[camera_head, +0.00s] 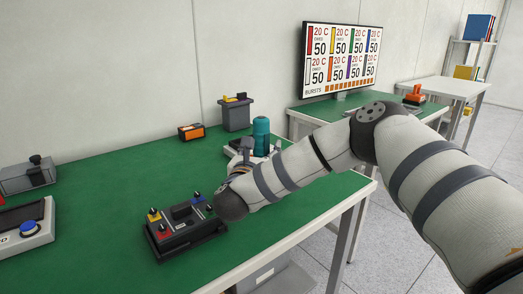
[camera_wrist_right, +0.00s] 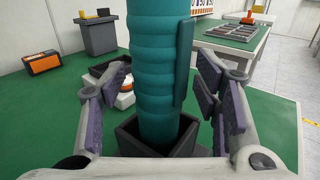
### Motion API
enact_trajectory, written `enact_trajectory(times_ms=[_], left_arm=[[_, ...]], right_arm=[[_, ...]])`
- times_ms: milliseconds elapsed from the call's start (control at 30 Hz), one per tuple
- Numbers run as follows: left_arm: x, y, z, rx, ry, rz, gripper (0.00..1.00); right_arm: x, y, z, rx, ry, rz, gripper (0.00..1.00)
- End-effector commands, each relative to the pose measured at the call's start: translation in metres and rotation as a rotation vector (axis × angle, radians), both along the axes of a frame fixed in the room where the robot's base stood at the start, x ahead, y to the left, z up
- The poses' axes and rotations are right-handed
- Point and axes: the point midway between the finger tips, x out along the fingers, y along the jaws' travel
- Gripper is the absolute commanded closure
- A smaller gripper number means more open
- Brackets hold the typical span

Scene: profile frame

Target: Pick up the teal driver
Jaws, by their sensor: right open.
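The teal driver (camera_head: 261,137) stands upright near the right part of the green bench in the head view. In the right wrist view the ribbed teal driver (camera_wrist_right: 158,75) fills the middle, its lower end in a dark square holder (camera_wrist_right: 128,143). My right gripper (camera_head: 244,160) reaches in beside it, partly hidden by my own arm. In the right wrist view my right gripper (camera_wrist_right: 162,95) is open, with purple-grey pads on either side of the driver and visible gaps. My left gripper is not in view.
A black box with coloured knobs (camera_head: 184,230) sits in front on the green bench (camera_head: 110,190). An orange-black case (camera_head: 191,132) and a grey bin (camera_head: 237,116) stand behind. A device with a blue button (camera_head: 27,230) is at left. A screen (camera_head: 341,58) stands on another bench.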

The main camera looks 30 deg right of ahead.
Motion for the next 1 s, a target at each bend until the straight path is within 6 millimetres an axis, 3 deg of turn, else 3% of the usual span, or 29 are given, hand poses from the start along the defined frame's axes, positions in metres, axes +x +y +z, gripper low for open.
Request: enact_trajectory(times_ms=[200,467,767,1000], left_arm=[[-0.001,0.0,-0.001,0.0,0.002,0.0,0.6],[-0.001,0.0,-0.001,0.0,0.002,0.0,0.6],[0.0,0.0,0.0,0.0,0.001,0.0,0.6],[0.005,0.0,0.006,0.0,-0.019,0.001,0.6]], right_arm=[[0.002,-0.001,-0.001,0.0,0.001,0.001,0.43],[0.001,-0.001,-0.001,0.0,0.001,0.001,1.0],[0.002,-0.001,0.004,0.001,-0.004,0.0,1.0],[0.001,-0.001,0.063,0.002,-0.011,0.001,1.0]])
